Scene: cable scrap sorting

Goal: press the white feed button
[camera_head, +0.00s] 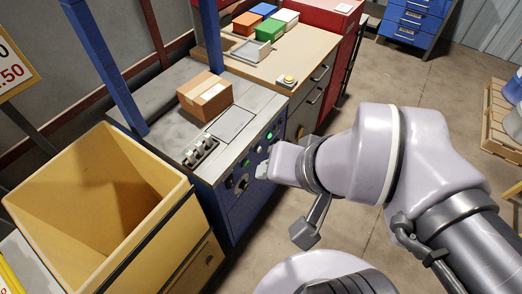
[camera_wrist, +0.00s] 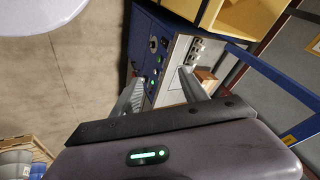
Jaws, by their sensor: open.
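The control panel (camera_head: 236,190) is the blue front of a grey-topped machine. It carries a lit green button (camera_head: 270,135), a small pale button (camera_head: 259,149) that looks like the white one, another green button (camera_head: 245,162) and a dark knob (camera_head: 243,182). My gripper (camera_head: 262,171) is in front of the panel, just below and right of the pale button. In the wrist view its fingers (camera_wrist: 160,88) are spread with nothing between them. I cannot tell whether a fingertip touches the panel.
A cardboard box (camera_head: 205,96) and switches (camera_head: 200,149) are on the machine top. A yellow bin (camera_head: 70,160) stands at left. A yellow button box (camera_head: 287,80), colored bins (camera_head: 269,29) and a tray (camera_head: 250,49) are on the counter behind.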

